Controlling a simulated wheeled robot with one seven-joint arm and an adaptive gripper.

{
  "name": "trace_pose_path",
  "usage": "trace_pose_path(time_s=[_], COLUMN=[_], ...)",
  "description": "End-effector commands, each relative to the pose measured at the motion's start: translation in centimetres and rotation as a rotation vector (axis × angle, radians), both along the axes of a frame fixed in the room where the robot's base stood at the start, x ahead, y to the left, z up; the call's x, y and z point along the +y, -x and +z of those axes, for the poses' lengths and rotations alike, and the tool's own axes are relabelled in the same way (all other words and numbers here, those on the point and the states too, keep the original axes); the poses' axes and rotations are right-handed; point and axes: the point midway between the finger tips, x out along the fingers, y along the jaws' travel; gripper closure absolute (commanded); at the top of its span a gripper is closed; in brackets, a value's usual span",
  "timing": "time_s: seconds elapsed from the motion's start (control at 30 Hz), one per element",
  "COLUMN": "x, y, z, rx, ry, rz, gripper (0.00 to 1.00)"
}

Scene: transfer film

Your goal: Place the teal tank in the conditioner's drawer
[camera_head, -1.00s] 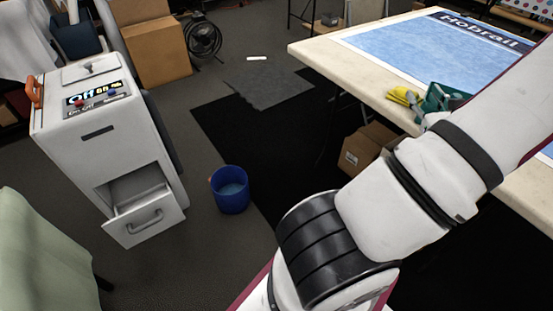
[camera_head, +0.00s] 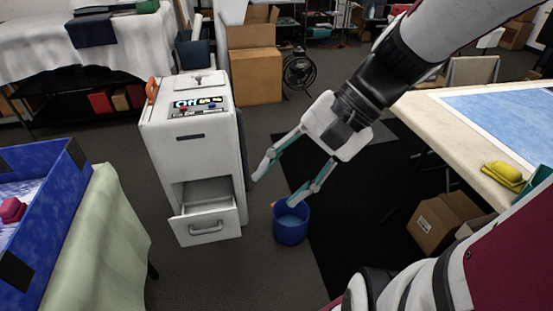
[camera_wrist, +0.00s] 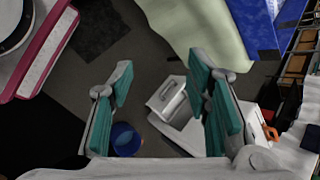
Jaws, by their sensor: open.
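The conditioner (camera_head: 186,150) is a white upright cabinet left of centre in the head view. Its drawer (camera_head: 207,225), low on the front, is pulled out, and its visible inside looks empty. The drawer also shows in the wrist view (camera_wrist: 168,98). My gripper (camera_head: 277,189) is open and empty, right of the conditioner and above the floor. In the wrist view, its teal-padded fingers (camera_wrist: 160,70) are spread apart with nothing between them. I cannot make out the teal tank for certain; a teal object (camera_head: 541,177) is partly visible at the right edge.
A blue bucket (camera_head: 291,222) stands on the floor right of the drawer. A blue crate (camera_head: 62,205) is at left by a table with a pale green cloth (camera_head: 105,235). A worktable (camera_head: 425,105) with a yellow item (camera_head: 503,174) is at right, a cardboard box (camera_head: 432,222) below it.

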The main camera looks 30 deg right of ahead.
Motion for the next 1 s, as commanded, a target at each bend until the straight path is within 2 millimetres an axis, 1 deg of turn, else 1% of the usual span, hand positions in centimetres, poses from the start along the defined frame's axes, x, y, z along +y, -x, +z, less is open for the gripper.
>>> trace_pose_path(time_s=[0.03, 0.13, 0.2, 0.3, 0.4, 0.57, 0.6, 0.83, 0.93, 1.0], x=[1.1, 2.0, 2.0, 1.5, 0.8, -0.2, -0.3, -0.6, -0.4, -0.2], y=[1.4, 4.1, 5.7, 7.5, 8.5, 9.1, 9.1, 9.1, 8.5, 7.6], z=[0.1, -0.1, 0.0, 0.1, 0.5, 1.0, 1.1, 1.1, 1.0, 0.8], rx=[-0.013, -0.037, -0.066, -0.121, -0.179, -0.247, -0.255, -0.266, -0.269, -0.280], ry=[0.077, 0.232, 0.341, 0.487, 0.606, 0.725, 0.741, 0.759, 0.744, 0.725], rz=[0.104, 0.290, 0.414, 0.570, 0.690, 0.798, 0.812, 0.828, 0.845, 0.872], gripper=[0.56, 0.56, 0.56, 0.56, 0.56, 0.56, 0.51, 0.51, 0.51, 0.51])
